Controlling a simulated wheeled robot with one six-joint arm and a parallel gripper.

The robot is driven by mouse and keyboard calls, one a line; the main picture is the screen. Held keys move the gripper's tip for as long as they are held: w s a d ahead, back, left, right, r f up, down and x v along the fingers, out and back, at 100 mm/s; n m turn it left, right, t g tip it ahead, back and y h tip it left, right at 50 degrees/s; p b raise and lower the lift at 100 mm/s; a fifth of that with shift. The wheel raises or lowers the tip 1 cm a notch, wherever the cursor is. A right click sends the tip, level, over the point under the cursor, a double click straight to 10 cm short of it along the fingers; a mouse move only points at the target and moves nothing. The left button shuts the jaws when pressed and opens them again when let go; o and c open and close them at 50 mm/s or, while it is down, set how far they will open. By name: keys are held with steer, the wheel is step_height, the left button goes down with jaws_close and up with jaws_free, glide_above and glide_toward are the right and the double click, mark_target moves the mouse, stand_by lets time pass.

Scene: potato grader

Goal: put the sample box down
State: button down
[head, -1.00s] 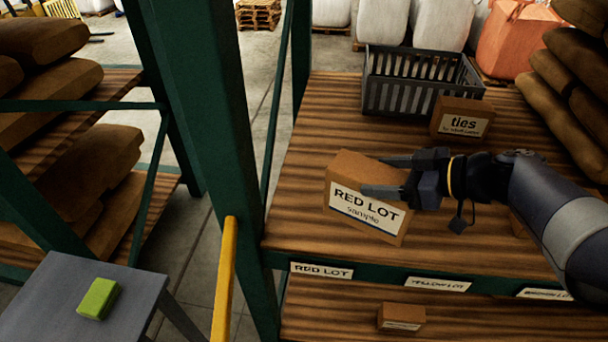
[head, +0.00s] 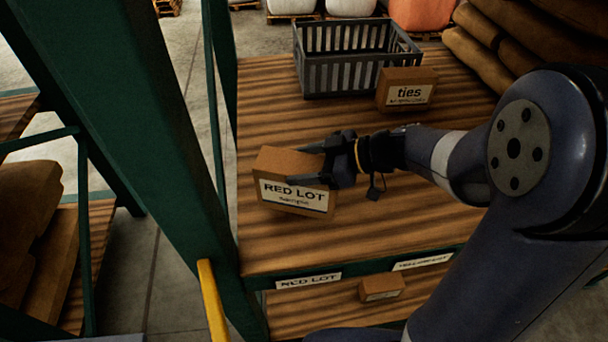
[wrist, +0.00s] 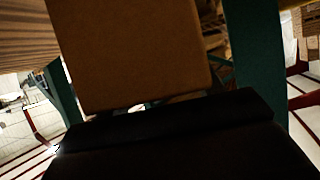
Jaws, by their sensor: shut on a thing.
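The sample box (head: 292,182) is a brown carton with a white "RED LOT sample" label, in the middle left of the head view. My gripper (head: 318,163) is shut on its right side. The box is over the left part of the upper wooden shelf (head: 390,185), slightly tilted in the picture; I cannot tell whether its underside touches the boards. In the wrist view the box (wrist: 130,50) fills the upper middle as a plain brown face above the dark gripper body. Its far side is hidden.
A "RED LOT" tag (head: 308,281) is on the shelf's front edge, and a "yellow lot" tag (head: 422,262) is to its right. A grey crate (head: 350,75) and a ties box (head: 407,90) stand behind. A green post (head: 130,110) rises at left. Boards around the box are bare.

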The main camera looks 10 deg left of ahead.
steer(key=shift+f+p, duration=0.35)
steer(key=shift+f, duration=1.55)
steer(key=shift+f+b, duration=0.2)
steer(key=shift+b, duration=0.15)
steer(key=shift+c, duration=1.6)
jaws_free()
steer(key=shift+r+p, duration=0.2)
steer(key=shift+p, duration=0.2)
steer(key=shift+d, duration=0.3)
steer(key=b+v, duration=0.3)
steer(key=v, duration=0.8)
steer(key=shift+d, duration=0.2)
